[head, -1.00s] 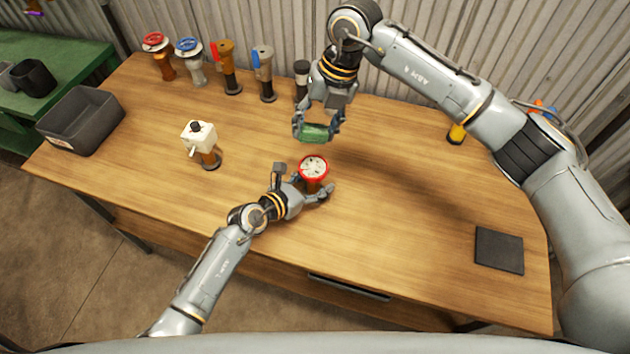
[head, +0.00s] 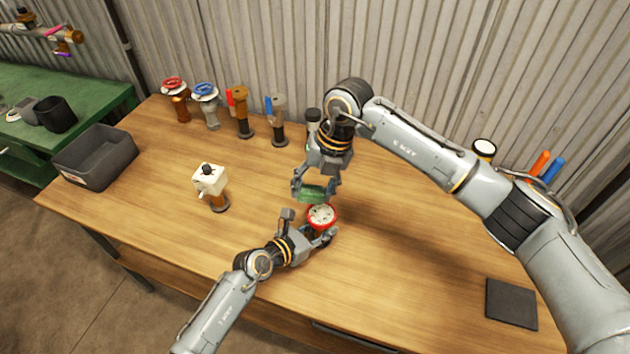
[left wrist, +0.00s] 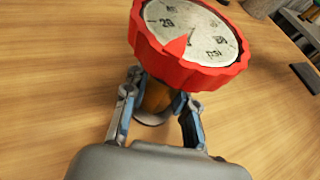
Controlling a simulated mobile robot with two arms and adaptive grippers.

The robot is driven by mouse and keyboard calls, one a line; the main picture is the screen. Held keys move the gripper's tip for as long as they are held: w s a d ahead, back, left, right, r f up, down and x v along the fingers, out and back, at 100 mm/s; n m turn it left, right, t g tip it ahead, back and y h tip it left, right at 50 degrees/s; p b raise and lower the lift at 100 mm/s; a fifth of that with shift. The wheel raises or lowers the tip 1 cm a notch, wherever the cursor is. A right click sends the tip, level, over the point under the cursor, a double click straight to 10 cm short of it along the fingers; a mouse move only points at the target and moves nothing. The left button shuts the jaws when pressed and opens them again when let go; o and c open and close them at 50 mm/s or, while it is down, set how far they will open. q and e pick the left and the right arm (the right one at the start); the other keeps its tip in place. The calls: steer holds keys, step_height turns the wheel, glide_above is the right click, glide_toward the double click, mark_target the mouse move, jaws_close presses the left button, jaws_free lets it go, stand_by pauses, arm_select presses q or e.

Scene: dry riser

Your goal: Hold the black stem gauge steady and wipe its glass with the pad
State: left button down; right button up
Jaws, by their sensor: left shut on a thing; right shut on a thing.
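A gauge with a red rim and a pale dial (head: 321,216) stands upright on the table; in the left wrist view its face (left wrist: 190,28) is tilted toward the camera. Its stem (left wrist: 157,97) looks orange-brown there, not black. My left gripper (head: 318,236) is shut around this stem, below the red rim; its fingers also show in the left wrist view (left wrist: 158,108). My right gripper (head: 315,188) is shut on a green pad (head: 312,194). The pad is just above and behind the dial; I cannot tell whether it touches the glass.
Several valves, including a red-wheeled one (head: 175,95) and a blue-wheeled one (head: 206,100), line the table's back edge. A white-topped fitting (head: 209,180) stands left of the gauge. A grey bin (head: 97,158) is at the left and a dark mat (head: 511,303) at the right. The right-hand tabletop is largely clear.

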mark_target(306, 201)
steer(key=shift+f, duration=1.5)
steer(key=shift+s+a+f, duration=0.1)
steer(key=shift+a+f, duration=0.45)
steer(key=shift+a, duration=0.2)
steer(key=shift+f, duration=0.45)
steer(key=shift+d, duration=0.15)
